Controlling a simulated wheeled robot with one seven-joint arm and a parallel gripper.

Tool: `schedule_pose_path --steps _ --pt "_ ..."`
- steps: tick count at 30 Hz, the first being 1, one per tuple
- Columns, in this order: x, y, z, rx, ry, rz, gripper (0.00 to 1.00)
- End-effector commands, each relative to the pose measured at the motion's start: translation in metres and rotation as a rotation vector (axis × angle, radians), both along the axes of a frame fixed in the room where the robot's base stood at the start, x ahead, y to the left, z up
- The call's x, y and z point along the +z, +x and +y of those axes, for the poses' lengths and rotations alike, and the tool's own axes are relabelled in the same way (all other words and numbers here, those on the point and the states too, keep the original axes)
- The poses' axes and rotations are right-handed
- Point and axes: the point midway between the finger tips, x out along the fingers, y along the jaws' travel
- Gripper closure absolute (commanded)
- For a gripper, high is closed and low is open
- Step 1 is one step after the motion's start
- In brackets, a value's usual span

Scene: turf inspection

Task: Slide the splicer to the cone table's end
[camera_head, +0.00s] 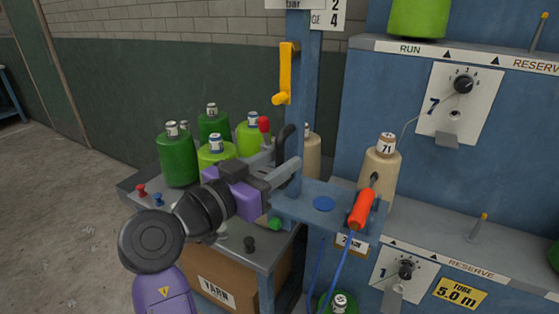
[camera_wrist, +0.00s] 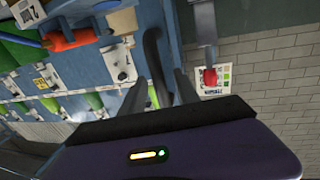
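The splicer appears to be the orange-red tool (camera_head: 362,208) with a blue hose, resting on a blue bracket plate (camera_head: 323,203) by the upright blue post (camera_head: 301,110). It also shows in the wrist view (camera_wrist: 62,41). A black loop handle (camera_head: 285,146) sits at the post. My gripper (camera_head: 290,172) is at the post's left, close to this handle. In the wrist view my gripper (camera_wrist: 164,82) has its two fingers apart, with the black handle (camera_wrist: 154,62) between or just beyond them. I cannot tell whether they touch it.
Green yarn cones (camera_head: 177,158) stand on the grey cone table (camera_head: 262,252) at left, behind my arm. A yellow crank (camera_head: 286,72) hangs on the post. A red knob (camera_head: 264,123) stands near my gripper. The blue machine (camera_head: 430,180) fills the right. Open floor lies left.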

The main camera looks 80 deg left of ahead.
Motion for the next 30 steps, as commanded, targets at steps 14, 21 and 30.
schedule_pose_path --steps 14,21,30 --pt "-0.001 -0.052 -0.043 0.004 -0.001 0.001 0.62" --pt "0.000 -0.055 -0.046 0.002 0.000 0.000 0.62" --pt "0.000 -0.055 -0.046 0.002 0.000 0.000 0.62"
